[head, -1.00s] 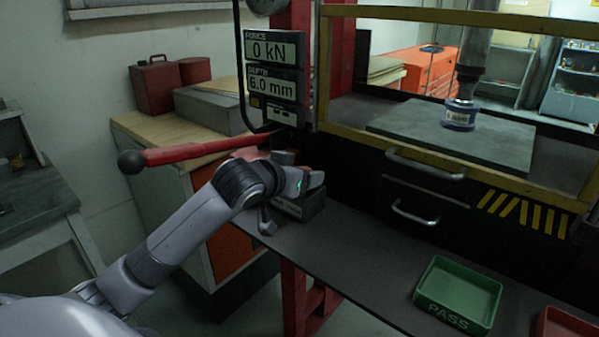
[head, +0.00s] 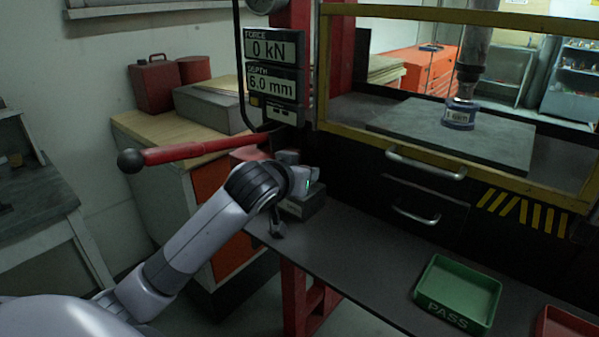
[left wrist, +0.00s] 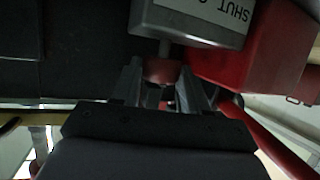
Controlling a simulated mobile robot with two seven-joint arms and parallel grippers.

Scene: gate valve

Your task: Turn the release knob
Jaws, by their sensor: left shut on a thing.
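In the left wrist view, the red release knob (left wrist: 162,70) sits on a short stem under a grey block (left wrist: 195,20) with a partly visible "SHUT" label, upside down. My left gripper (left wrist: 160,90) has one finger on each side of the knob and is shut on it. In the head view, my left gripper (head: 300,180) is at the grey valve block (head: 306,204) on the press's left side. My own wrist hides the knob there. My right gripper is not in view.
A red lever (head: 200,149) with a black ball end sticks out left above my forearm. Displays (head: 272,67) read 0 kN and 6.0 mm. A yellow guard frame (head: 420,150) and drawer handles (head: 415,215) lie right. A green PASS tray (head: 458,290) sits on the dark shelf.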

